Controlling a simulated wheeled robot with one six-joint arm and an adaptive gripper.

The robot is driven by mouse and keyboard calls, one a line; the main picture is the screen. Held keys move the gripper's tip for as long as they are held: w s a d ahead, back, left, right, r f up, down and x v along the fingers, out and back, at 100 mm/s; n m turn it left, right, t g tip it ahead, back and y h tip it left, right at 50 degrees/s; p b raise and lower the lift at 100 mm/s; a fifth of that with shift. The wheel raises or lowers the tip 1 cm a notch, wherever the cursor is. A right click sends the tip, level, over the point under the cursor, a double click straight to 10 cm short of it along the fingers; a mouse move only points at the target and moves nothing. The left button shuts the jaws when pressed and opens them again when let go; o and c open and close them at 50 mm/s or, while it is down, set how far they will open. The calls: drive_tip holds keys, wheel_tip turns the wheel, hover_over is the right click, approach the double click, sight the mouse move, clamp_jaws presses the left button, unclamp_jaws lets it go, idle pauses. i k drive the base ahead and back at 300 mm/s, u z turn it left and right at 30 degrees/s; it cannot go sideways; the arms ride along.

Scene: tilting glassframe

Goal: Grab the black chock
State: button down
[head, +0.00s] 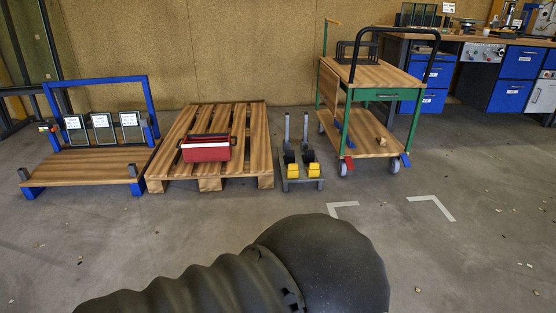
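Two small black wedge-like pieces, the likely chocks, sit side by side on a low grey stand (303,184) on the floor. The left black piece (289,157) and the right black piece (308,156) each stand behind a yellow block, in front of a grey upright post. They are small in the head view, so I cannot tell their exact shape or which one is the task's chock. My dark arm fills the bottom middle of the view, well in front of the stand. My gripper is not in view.
A wooden pallet (187,170) with a red crate (206,153) is left of the stand. A blue frame cart (85,166) is farther left. A green-legged wooden trolley (373,95) stands right. White corner marks (432,204) and open floor lie in front.

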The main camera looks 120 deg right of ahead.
sight(290, 158)
drive_tip(key=z, duration=4.65)
drive_tip(key=i, duration=0.55)
drive_tip(key=z, duration=0.45)
drive_tip(key=i, duration=1.7)
drive_tip(key=u, duration=1.15)
drive_tip(key=i, duration=1.15)
drive_tip(key=u, duration=1.05)
